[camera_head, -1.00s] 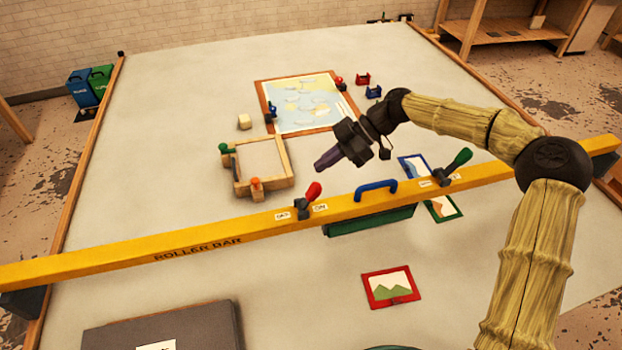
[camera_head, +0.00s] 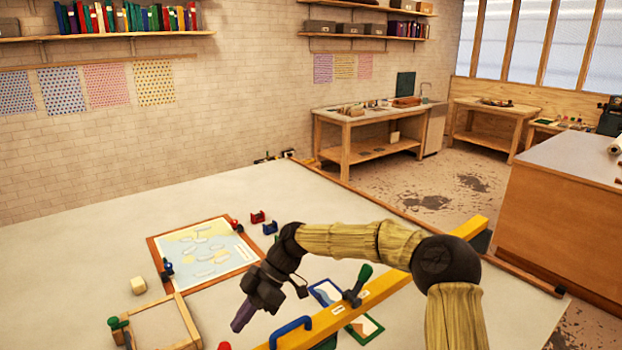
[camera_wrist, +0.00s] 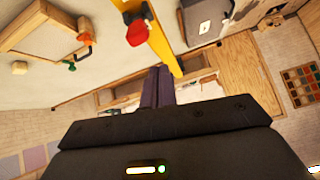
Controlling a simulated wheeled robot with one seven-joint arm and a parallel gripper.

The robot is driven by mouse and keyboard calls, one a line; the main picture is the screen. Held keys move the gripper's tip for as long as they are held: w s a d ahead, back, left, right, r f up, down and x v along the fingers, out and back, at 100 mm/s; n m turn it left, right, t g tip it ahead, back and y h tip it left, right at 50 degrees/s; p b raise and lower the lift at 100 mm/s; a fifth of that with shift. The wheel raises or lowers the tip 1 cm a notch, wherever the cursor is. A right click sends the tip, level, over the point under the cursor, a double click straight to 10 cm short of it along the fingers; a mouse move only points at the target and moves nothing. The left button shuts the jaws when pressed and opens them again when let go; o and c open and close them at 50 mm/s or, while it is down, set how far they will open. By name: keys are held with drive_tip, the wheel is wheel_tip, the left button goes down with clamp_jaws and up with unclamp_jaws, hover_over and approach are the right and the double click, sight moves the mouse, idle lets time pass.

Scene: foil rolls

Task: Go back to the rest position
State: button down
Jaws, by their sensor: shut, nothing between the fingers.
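My gripper (camera_head: 240,318) hangs above the large pale table (camera_head: 330,200) in the head view, pointing down and to the left. Its dark purple fingers (camera_wrist: 158,86) are together in the wrist view, with nothing between them. The gripper is apart from the yellow roller bar (camera_head: 345,315), on the bar's far left side. My arm reaches in from the lower right of the head view.
A wooden frame (camera_head: 185,318) with clamps and a framed map (camera_head: 205,252) lie left of my gripper. A red-knobbed lever (camera_wrist: 137,33) shows on the bar. A wooden cabinet (camera_head: 560,215) stands at the right. Benches (camera_head: 365,125) stand at the back.

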drive_tip(key=s+d+f+m+t+h, duration=0.2)
drive_tip(key=d+f+m, duration=0.1)
drive_tip(key=d+m, duration=0.4)
drive_tip(key=s+d+f+m+t+h, duration=0.3)
drive_tip(key=d+m, duration=0.2)
drive_tip(key=d, duration=0.4)
drive_tip(key=s+d+r+m+t+h, duration=0.1)
drive_tip(key=s+d+m, duration=0.3)
drive_tip(key=d+m, duration=0.2)
drive_tip(key=s+d+r+m+t+h, duration=0.1)
drive_tip(key=s+d+m, duration=0.4)
drive_tip(key=d, duration=0.5)
drive_tip(key=shift+r+m+t, duration=0.3)
drive_tip(key=shift+m+t, duration=0.1)
drive_tip(key=shift+t, duration=0.2)
